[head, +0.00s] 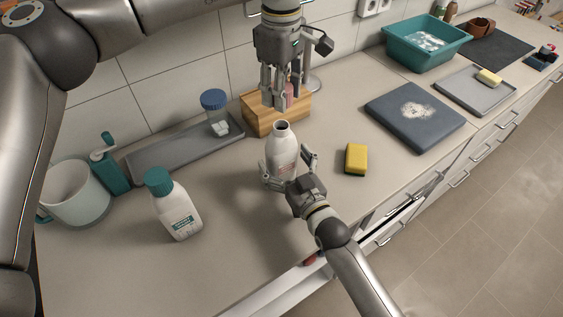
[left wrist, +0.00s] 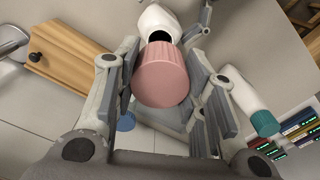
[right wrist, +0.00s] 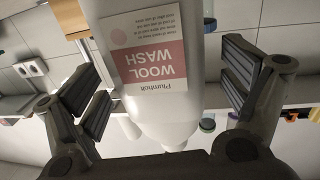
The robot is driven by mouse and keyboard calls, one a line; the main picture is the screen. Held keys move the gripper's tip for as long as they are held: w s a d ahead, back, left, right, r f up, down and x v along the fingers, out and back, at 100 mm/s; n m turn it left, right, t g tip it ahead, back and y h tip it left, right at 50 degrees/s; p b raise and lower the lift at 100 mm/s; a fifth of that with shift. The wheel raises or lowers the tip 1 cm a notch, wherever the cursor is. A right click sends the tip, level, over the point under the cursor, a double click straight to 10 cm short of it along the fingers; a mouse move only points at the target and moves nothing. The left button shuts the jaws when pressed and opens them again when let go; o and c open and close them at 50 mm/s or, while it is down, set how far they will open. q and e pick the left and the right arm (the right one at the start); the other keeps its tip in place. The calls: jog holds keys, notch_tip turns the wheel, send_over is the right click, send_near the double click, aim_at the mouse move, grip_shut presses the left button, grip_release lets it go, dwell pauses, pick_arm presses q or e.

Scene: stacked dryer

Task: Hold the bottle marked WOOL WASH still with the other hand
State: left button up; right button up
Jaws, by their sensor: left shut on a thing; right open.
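The white WOOL WASH bottle (head: 282,153) stands upright and uncapped on the counter; its pink label (right wrist: 150,66) shows upside down in the right wrist view. My right gripper (head: 289,168) is open, with a finger on each side of the bottle and some gap between the fingers and its wall. My left gripper (head: 281,101) is above the bottle and shut on a pink cap (left wrist: 163,76); the cap is partly hidden by the fingers in the head view (head: 289,94). The cap is apart from the bottle's open neck (left wrist: 160,36).
A white bottle with a teal cap (head: 176,208), a mug (head: 78,196) and a teal dispenser (head: 113,170) stand to the left. A wooden box (head: 262,117) and blue-lidded jar (head: 216,110) are behind. A yellow sponge (head: 356,158) lies right, beside clear counter.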

aim_at(281, 125)
pick_arm(q)
jog(key=shift+w, duration=0.1)
pick_arm(e)
jog(key=shift+x, duration=1.25)
jog(key=shift+s, duration=0.1)
jog(key=shift+c, duration=0.4)
jog(key=c, duration=1.4)
pick_arm(q)
jog(key=shift+f, duration=2.55)
pick_arm(e)
jog(key=shift+c, duration=0.4)
